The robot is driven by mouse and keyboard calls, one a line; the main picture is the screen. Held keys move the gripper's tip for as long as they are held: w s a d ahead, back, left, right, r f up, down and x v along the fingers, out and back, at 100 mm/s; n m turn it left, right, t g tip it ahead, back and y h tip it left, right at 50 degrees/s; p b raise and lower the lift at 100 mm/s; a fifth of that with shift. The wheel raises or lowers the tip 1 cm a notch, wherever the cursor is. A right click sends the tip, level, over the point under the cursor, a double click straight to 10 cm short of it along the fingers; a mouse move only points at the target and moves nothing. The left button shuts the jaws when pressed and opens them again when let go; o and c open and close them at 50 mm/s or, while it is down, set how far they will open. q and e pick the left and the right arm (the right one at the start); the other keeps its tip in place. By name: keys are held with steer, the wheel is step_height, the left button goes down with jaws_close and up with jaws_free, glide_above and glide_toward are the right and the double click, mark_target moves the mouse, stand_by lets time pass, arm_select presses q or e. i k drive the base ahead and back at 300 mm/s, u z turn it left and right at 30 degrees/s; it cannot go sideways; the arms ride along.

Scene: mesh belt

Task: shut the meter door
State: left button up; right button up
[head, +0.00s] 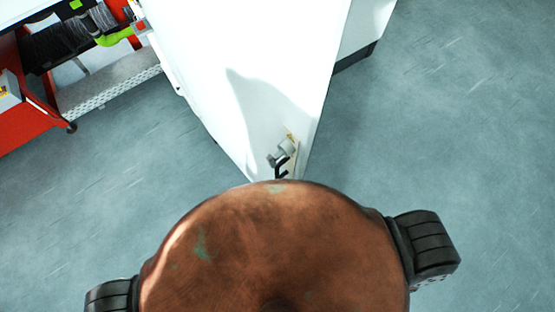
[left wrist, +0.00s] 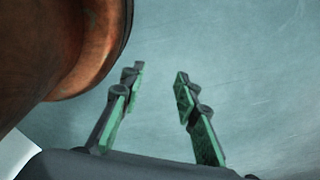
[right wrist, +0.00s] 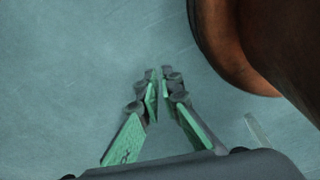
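A tall white panel or cabinet (head: 270,60) stands ahead in the head view. I cannot tell which part of it is the meter door. A black handle (head: 281,164) with a grey metal latch sits low on its right side, just beyond my round copper-brown base. My left gripper (left wrist: 159,72) is open and empty over the floor in the left wrist view. My right gripper (right wrist: 159,73) is empty in the right wrist view, its fingertips close together with a narrow gap. Neither gripper shows in the head view, and neither touches the white panel.
A red cart or cabinet (head: 30,125) with cables stands at the upper left, with a perforated metal strip (head: 110,92) beside it. A white unit with a dark foot (head: 357,57) stands behind the panel's right. Grey floor (head: 450,130) is clear at the right.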

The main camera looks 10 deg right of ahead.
mark_target(258, 74)
steer(key=z, duration=0.6)
steer(key=k, duration=1)
steer(key=u, duration=0.65)
